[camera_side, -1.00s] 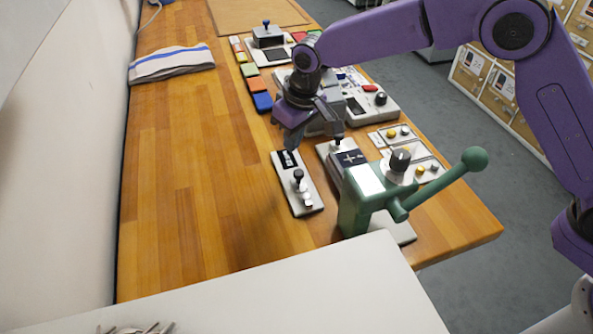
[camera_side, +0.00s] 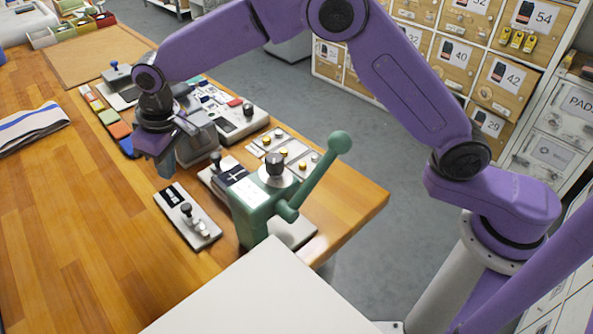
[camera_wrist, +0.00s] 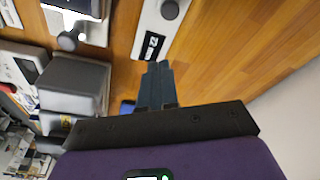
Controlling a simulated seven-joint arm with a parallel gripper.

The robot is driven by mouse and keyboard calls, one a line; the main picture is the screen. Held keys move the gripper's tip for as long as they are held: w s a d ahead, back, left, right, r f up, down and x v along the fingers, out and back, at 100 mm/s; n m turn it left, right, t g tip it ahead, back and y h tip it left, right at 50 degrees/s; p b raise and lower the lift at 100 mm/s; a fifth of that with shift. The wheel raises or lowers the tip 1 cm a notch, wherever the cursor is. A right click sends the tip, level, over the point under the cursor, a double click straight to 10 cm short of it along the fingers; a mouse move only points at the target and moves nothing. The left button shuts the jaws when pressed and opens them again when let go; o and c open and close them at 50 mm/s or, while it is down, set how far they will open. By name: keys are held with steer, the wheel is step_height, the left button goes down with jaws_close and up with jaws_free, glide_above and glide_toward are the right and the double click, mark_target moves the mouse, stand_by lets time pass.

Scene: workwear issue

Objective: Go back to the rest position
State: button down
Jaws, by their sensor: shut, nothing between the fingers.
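My gripper (camera_side: 166,168) is above the workbench (camera_side: 95,220), with its closed fingers pointing down and nothing held. In the side view it is just behind a small grey panel (camera_side: 190,218) with a black knob and a dark display. In the wrist view the two fingertips (camera_wrist: 157,70) are together, next to the display end of that panel (camera_wrist: 158,30). I cannot tell how high the fingertips are above the bench.
A green lever press (camera_side: 260,208) stands right of my gripper, its ball-ended handle raised. Control boxes (camera_side: 232,122), coloured blocks (camera_side: 112,123) and a button panel (camera_side: 285,150) surround the arm. A folded striped cloth (camera_side: 32,128) lies left. The front-left bench is clear.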

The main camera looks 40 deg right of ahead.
steer(key=s+d+r+n+t, duration=0.1)
steer(key=s+d+r, duration=0.5)
steer(key=d, duration=0.5)
steer(key=s+d+r+n, duration=0.1)
steer(key=s+d+r, duration=0.2)
steer(key=s+d, duration=0.65)
steer(key=s+d+f+n+g, duration=0.1)
steer(key=s+d+f+n, duration=0.1)
steer(key=s+d, duration=0.3)
steer(key=s+d+f+n+g, duration=0.1)
steer(key=s+d, duration=0.5)
steer(key=s, duration=0.8)
step_height(320, 180, down, 2)
steer(key=shift+s+f+n+g+h, duration=0.25)
steer(key=shift+n+g+h, duration=0.15)
steer(key=shift+n, duration=0.4)
